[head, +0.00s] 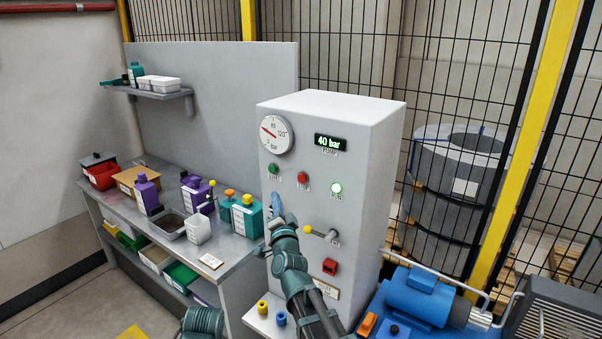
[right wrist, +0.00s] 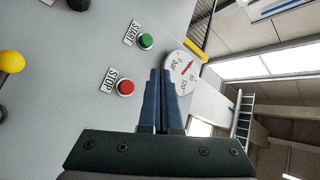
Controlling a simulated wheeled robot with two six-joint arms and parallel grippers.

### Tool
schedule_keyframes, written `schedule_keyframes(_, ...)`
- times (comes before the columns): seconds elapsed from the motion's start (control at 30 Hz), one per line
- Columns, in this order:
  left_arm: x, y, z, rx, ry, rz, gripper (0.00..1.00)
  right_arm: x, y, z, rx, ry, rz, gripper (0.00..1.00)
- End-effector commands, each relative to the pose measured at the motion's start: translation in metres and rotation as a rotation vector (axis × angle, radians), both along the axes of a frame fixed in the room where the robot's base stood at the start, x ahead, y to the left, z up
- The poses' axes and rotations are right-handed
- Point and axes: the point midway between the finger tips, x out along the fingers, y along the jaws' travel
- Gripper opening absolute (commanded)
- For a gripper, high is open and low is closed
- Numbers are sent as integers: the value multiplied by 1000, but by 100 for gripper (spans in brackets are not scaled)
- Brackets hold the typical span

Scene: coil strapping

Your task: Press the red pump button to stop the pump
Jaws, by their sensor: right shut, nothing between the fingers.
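The red pump button (head: 302,178) is on the front of the white cabinet, right of the green button (head: 273,169). In the right wrist view the red button (right wrist: 126,87) is labelled STOP and the green one (right wrist: 146,41) START. My right gripper (head: 276,203) is shut and empty, just below the green button in the head view. In the right wrist view its blue fingertips (right wrist: 161,73) appear to the right of the red button, and do not cover it. The RUN lamp (head: 336,189) glows green. My left gripper is not in view.
The pressure gauge (head: 275,134) and a "40 bar" display (head: 330,142) are above the buttons. A yellow-knobbed lever (head: 320,233) and red switch (head: 330,266) are lower. A bench with bottles (head: 246,216) is at left, a blue motor (head: 420,298) at right.

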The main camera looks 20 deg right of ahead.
Motion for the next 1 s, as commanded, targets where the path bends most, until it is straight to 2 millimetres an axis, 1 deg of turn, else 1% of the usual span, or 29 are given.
schedule_keyframes(0.03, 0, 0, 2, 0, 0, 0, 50, 0, -4, 5, 10, -13, -11, 0)
schedule_keyframes(0.1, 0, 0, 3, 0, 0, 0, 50, 0, -7, 7, 17, -23, -18, 0)
schedule_keyframes(0.4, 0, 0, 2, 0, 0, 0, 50, -1, -7, 7, 17, -25, -19, 0)
schedule_keyframes(0.57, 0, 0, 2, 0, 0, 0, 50, 4, -12, 7, 14, -25, -20, 0)
schedule_keyframes(1.0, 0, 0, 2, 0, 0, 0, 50, 39, -56, 7, 14, -24, -21, 0)
